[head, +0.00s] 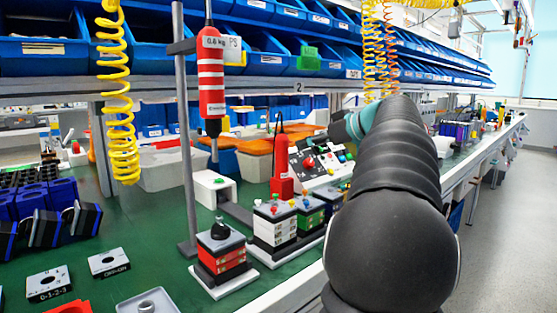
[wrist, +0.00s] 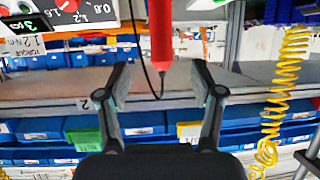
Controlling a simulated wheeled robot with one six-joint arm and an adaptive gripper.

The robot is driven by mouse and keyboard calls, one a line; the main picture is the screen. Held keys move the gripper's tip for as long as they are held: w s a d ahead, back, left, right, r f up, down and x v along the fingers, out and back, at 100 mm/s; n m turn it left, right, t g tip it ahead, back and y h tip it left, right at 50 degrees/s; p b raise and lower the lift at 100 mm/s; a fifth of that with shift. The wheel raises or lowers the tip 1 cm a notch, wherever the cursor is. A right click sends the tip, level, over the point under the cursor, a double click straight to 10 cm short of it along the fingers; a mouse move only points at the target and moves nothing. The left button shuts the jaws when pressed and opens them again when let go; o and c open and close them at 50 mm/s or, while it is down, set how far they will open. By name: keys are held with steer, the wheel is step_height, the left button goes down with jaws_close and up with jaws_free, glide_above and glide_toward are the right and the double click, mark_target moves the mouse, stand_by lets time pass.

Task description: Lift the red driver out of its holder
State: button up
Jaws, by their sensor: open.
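The slim red driver (head: 281,158) stands upright on the green bench, its lower part in a wider red holder (head: 282,187). A black cable loops from its top. In the wrist view, which is upside down, the driver (wrist: 160,35) hangs from the top edge, with its dark cable end lowest. My gripper (wrist: 161,88) is open and empty. The driver lines up with the gap between its fingers and appears beyond the fingertips; I cannot tell how far. In the head view my arm hides most of the gripper. The holder is not visible in the wrist view.
A torque panel with a red knob (wrist: 67,5) is beside the driver. A striped red hanging tool (head: 211,75) is on a grey post (head: 184,150). Stacked switch boxes (head: 221,258) stand nearer. Blue bins (head: 140,45) and yellow coiled hoses (head: 117,100) are behind and above.

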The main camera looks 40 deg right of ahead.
mark_target(287, 149)
steer(key=x, duration=0.5)
steer(key=shift+w+f, duration=0.2)
steer(key=shift+w, duration=0.15)
steer(key=shift+p+x, duration=0.6)
steer(key=shift+x, duration=2.05)
steer(key=shift+a+r, duration=0.15)
steer(key=shift+r, duration=0.1)
jaws_close()
